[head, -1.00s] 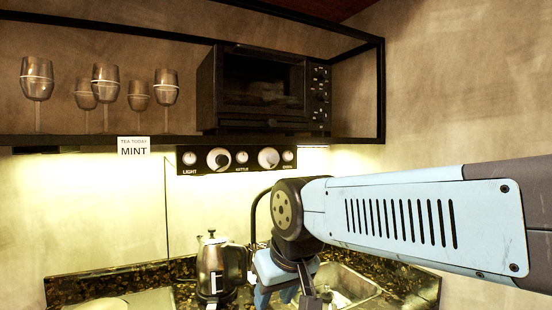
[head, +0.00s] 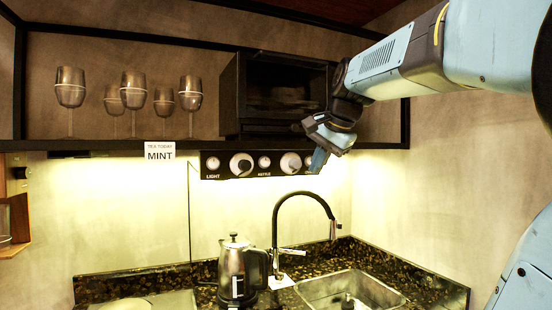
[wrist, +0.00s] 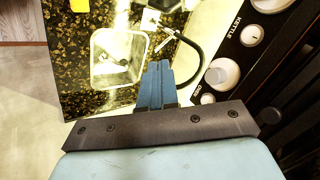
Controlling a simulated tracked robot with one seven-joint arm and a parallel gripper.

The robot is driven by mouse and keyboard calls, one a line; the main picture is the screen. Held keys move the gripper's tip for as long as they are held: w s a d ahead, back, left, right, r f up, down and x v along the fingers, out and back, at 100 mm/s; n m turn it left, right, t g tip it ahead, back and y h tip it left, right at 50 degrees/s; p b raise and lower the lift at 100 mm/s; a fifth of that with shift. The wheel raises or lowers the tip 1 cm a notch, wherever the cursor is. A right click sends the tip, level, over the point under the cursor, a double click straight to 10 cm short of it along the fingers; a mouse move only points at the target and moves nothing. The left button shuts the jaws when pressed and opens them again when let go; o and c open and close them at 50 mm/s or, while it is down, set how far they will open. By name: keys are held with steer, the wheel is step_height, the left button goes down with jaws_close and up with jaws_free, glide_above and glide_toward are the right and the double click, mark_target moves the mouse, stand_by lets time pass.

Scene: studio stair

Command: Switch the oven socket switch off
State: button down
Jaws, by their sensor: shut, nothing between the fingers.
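The black socket panel (head: 222,175) is under the shelf in the head view, with LIGHT and KETTLE labels showing. A large round knob (head: 291,163) is near its right end. My gripper (head: 318,164) is at that right end, covering part of the OVEN label and small round part there. In the wrist view, the large knob (wrist: 222,75) and the small round part (wrist: 207,99) flank the OVEN label, right of my gripper (wrist: 160,64). Its blue fingers are together and empty. I cannot tell whether they touch the panel, or the switch's setting.
The shelf above holds a black oven (head: 285,95), several glasses (head: 133,90) and a MINT card (head: 159,150). Below are a kettle (head: 236,270), a curved black tap (head: 274,225) and a sink (head: 375,290). A wooden box (head: 15,225) is at far left.

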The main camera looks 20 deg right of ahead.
steer(key=w+d+r+m+t, duration=0.1)
steer(key=w+d+r+m, duration=0.3)
steer(key=d+r, duration=0.4)
steer(key=shift+w+d+r+m+h, duration=0.2)
steer(key=shift+d+r+m+h, duration=0.15)
steer(key=shift+r+m, duration=0.45)
steer(key=shift+f, duration=0.15)
steer(key=w+r+x, duration=0.1)
steer(key=x, duration=1.2)
steer(key=shift+w+r, duration=0.2)
steer(key=shift+w, duration=0.25)
